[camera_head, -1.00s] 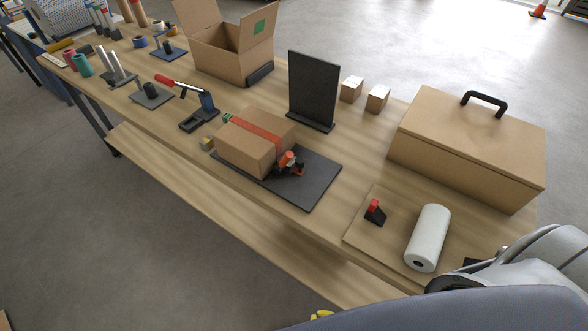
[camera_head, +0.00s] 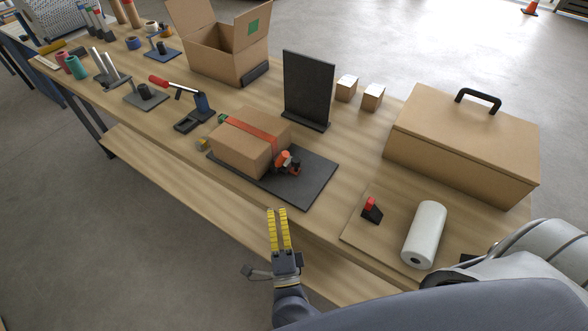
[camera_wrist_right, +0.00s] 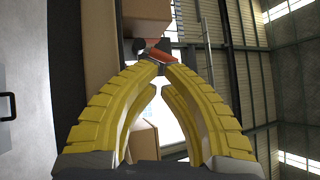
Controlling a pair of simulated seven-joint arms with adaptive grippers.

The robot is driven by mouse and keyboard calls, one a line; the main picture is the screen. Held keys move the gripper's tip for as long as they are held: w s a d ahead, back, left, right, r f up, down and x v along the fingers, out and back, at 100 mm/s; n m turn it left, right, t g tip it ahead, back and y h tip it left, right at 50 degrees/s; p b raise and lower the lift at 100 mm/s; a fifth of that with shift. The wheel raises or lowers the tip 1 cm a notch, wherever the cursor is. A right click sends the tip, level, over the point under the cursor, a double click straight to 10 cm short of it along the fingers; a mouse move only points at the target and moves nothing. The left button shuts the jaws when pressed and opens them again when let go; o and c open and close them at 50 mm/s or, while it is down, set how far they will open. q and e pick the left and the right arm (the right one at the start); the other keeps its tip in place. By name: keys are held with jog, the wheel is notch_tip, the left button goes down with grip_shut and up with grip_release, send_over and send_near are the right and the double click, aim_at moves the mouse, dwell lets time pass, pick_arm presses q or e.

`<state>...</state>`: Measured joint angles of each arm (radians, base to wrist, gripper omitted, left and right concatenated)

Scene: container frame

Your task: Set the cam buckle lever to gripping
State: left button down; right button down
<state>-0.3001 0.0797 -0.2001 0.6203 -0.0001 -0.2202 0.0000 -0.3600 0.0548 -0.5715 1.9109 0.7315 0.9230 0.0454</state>
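The cam buckle (camera_head: 294,168) is black with an orange lever (camera_head: 283,158) and sits at the right side of a strapped cardboard box (camera_head: 236,152). The lever seems to stand out from the buckle; its exact angle is too small to tell. An orange strap (camera_head: 252,133) runs over the box top. My right gripper (camera_head: 277,210) has yellow ribbed fingers, apart and empty, in front of the table edge, below the box and buckle. In the right wrist view the orange lever (camera_wrist_right: 158,54) shows just beyond the fingertips (camera_wrist_right: 161,66). My left gripper is not in view.
The box rests on a dark board (camera_head: 310,185). A black upright panel (camera_head: 308,88) stands behind. A red-handled tool (camera_head: 185,105) is left of the box. A red-and-black piece (camera_head: 371,209), white roll (camera_head: 425,235) and lidded box (camera_head: 462,140) are to the right.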

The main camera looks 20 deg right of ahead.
aim_at(280, 161)
jog(key=shift+d+r+m+g+h, duration=0.35)
jog(key=shift+d+m+h, duration=0.3)
jog(key=shift+m, duration=0.5)
jog(key=shift+d+r+m+g+h, duration=0.35)
jog(key=shift+d+m+h, duration=0.3)
jog(key=shift+m, duration=0.45)
jog(key=shift+d+r+m+g+h, duration=0.35)
jog(key=shift+d+m+h, duration=0.25)
jog(key=shift+m, duration=0.55)
jog(key=shift+w+d, duration=0.15)
jog(key=x, duration=0.9)
jog(key=shift+w+r, duration=0.1)
jog(key=shift+w, duration=0.25)
jog(key=shift+d+r, duration=0.1)
jog(key=shift+d, duration=0.05)
